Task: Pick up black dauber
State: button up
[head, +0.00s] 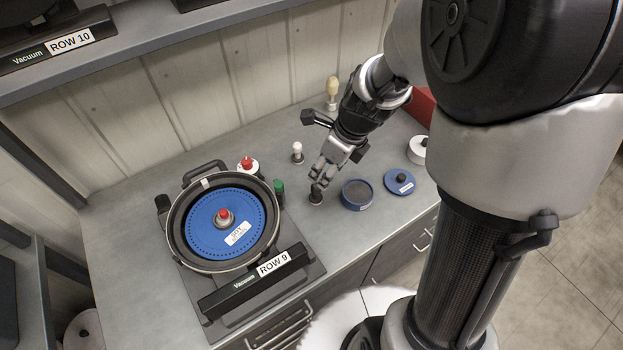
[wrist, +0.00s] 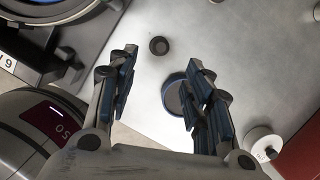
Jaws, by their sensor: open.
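The black dauber (head: 316,195) stands upright on the grey bench, between the seed meter and a blue round dish. In the wrist view it shows from above as a small dark round thing (wrist: 158,46), ahead of the fingertips and roughly centred between them. My gripper (head: 326,176) is just above and beside the dauber in the head view. In the wrist view its two fingers (wrist: 160,68) are spread wide with nothing between them. I cannot tell the exact height gap to the dauber.
The blue dish (head: 357,195) and a blue lid with a black knob (head: 399,181) lie to the right. A white-topped dauber (head: 297,152), a green one (head: 279,187) and the seed meter (head: 222,226) stand left. A red box (head: 425,106) is behind.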

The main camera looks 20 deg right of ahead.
aim_at(316, 185)
jog(key=b+x, duration=0.5)
jog(key=x, duration=0.6)
jog(key=shift+w+a, duration=0.1)
jog(key=shift+w, duration=0.1)
jog(key=shift+r, duration=0.1)
grip_shut()
